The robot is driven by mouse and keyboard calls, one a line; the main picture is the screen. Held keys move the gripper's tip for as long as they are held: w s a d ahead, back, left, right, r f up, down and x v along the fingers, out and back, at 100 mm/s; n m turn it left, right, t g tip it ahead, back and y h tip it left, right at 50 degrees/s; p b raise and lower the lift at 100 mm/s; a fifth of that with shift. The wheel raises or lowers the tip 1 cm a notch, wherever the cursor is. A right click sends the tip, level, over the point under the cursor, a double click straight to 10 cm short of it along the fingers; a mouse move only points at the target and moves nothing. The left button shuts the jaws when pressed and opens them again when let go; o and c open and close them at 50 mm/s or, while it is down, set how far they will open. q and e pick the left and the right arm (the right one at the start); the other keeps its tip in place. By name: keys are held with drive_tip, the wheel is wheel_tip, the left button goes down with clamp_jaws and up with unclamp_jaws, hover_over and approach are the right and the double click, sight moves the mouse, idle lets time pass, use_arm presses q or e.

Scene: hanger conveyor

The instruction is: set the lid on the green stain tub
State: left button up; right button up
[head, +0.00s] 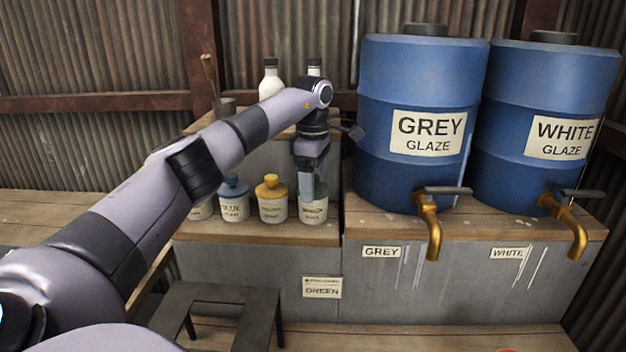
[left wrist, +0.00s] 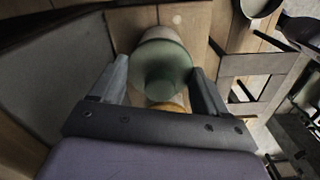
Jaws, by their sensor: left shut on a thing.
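The green stain tub (head: 313,210) is a small white labelled tub at the right end of a row on the wooden ledge. My left gripper (head: 311,184) points down right over it and is shut on the green lid (head: 320,190). In the left wrist view the green lid (left wrist: 163,72) lies between the two fingers, with the pale tub wall (left wrist: 165,35) showing beyond it. The lid is at the tub's mouth; I cannot tell whether it rests fully on the rim. My right gripper is not in view.
A yellow-lidded tub (head: 272,202) stands close on the left, then a blue-lidded tub (head: 234,202). The blue grey-glaze barrel (head: 420,100) stands close on the right, with a brass tap (head: 429,225). A dark stool (head: 222,295) stands in front.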

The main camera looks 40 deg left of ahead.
use_arm(q)
drive_tip(key=shift+f, duration=0.1)
idle(0.6)
drive_tip(key=o, duration=0.8)
drive_tip(key=shift+c, duration=0.2)
drive_tip(key=shift+o, duration=0.3)
drive_tip(key=shift+o, duration=0.8)
drive_tip(key=shift+r, duration=3.6)
drive_tip(key=shift+s+f, duration=0.1)
